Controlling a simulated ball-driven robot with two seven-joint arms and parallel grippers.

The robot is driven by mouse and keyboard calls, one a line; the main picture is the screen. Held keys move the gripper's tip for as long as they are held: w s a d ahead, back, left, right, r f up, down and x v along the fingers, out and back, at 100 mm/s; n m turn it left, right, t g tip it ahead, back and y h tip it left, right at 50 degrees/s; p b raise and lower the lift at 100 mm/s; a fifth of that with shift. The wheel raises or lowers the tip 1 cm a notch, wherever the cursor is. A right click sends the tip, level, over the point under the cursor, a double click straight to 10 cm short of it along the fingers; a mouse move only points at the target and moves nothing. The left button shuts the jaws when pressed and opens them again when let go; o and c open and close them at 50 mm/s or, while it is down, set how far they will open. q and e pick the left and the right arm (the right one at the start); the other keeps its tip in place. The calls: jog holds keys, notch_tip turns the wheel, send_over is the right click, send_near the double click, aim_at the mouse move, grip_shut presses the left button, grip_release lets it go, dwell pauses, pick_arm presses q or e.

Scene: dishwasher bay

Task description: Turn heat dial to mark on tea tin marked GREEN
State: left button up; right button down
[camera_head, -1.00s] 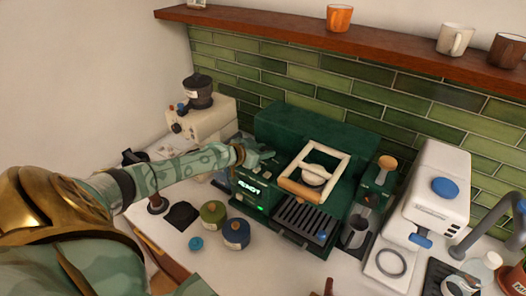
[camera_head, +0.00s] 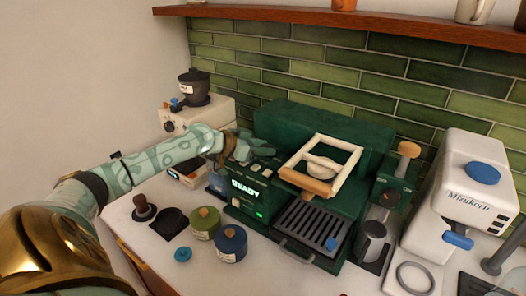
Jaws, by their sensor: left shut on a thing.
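A green tin (camera_head: 205,224) with a pale label stands on the counter in front of the green machine (camera_head: 310,140). Its label is too small to read. A blue tin (camera_head: 230,244) with a label stands to its right. My left gripper (camera_head: 243,147) is shut at the upper left of the machine, above the lit READY panel (camera_head: 246,192). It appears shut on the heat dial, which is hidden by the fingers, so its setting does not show. My right gripper is not in view.
A slatted drip tray (camera_head: 308,228) juts from the machine. A cream grinder (camera_head: 205,117) stands behind my left arm. A small blue lid (camera_head: 183,254) lies near the tins. A white Mizukoru appliance (camera_head: 463,190) stands at right. The counter's front left is fairly clear.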

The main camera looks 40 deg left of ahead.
pick_arm(q)
jog(key=o, duration=1)
jog(key=shift+s+a, duration=0.1)
jog(key=shift+s+a, duration=0.1)
jog(key=shift+s, duration=0.1)
jog(key=v, duration=0.5)
jog(key=p+v, duration=0.4)
jog(key=v, duration=0.7)
